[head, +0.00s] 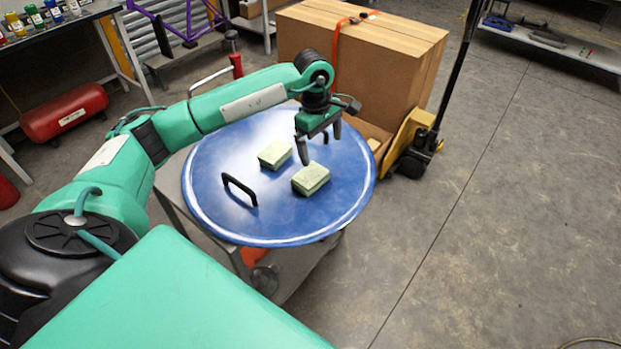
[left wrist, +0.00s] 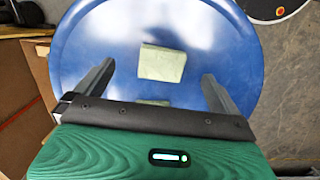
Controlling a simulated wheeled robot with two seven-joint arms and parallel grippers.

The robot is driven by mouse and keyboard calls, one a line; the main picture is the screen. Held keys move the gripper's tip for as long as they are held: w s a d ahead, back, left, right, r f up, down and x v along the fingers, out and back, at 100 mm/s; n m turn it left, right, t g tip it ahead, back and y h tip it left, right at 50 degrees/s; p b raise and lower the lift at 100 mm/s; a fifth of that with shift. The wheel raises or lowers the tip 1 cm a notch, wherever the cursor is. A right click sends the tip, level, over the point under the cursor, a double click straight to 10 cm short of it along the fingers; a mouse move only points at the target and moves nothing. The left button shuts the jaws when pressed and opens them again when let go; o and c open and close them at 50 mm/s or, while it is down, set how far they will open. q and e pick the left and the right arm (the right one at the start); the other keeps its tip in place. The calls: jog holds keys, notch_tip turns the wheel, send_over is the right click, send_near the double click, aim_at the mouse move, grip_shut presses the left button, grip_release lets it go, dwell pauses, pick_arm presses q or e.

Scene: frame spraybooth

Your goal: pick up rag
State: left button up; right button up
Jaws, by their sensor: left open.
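Two pale green folded cloth-like blocks lie on a round blue tabletop (head: 225,150). In the head view one block (head: 275,154) is farther back and the other block (head: 311,179) is nearer and to the right. I cannot tell which one is the rag. My left gripper (head: 322,148) is open and empty, pointing down above the tabletop, just behind the nearer block. In the left wrist view one block (left wrist: 162,64) shows between the spread fingers, and another green piece (left wrist: 153,102) is partly hidden by my gripper body. My right gripper is not in view.
A black handle (head: 240,189) stands up on the left of the tabletop. A large cardboard box (head: 360,55) stands close behind it, with a yellow pallet jack (head: 408,142) at its right. A red tank (head: 64,112) is at the far left. The floor at right is clear.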

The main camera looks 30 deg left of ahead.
pick_arm(q)
jog(key=a+y, duration=0.1)
jog(key=a, duration=0.2)
jog(key=p, duration=0.2)
send_over(311, 175)
jog(key=f, duration=0.6)
jog(key=shift+a+f, duration=0.1)
jog(key=shift+a, duration=0.1)
jog(key=shift+f, duration=0.9)
notch_tip(311, 175, down, 4)
jog(key=shift+d+r+p, duration=0.15)
jog(key=shift+r+p, duration=0.05)
jog(key=shift+p, duration=0.75)
jog(key=shift+f, duration=0.55)
jog(key=c, duration=0.7)
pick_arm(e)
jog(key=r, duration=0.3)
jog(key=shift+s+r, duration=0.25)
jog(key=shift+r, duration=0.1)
pick_arm(q)
jog(key=shift+c, duration=0.2)
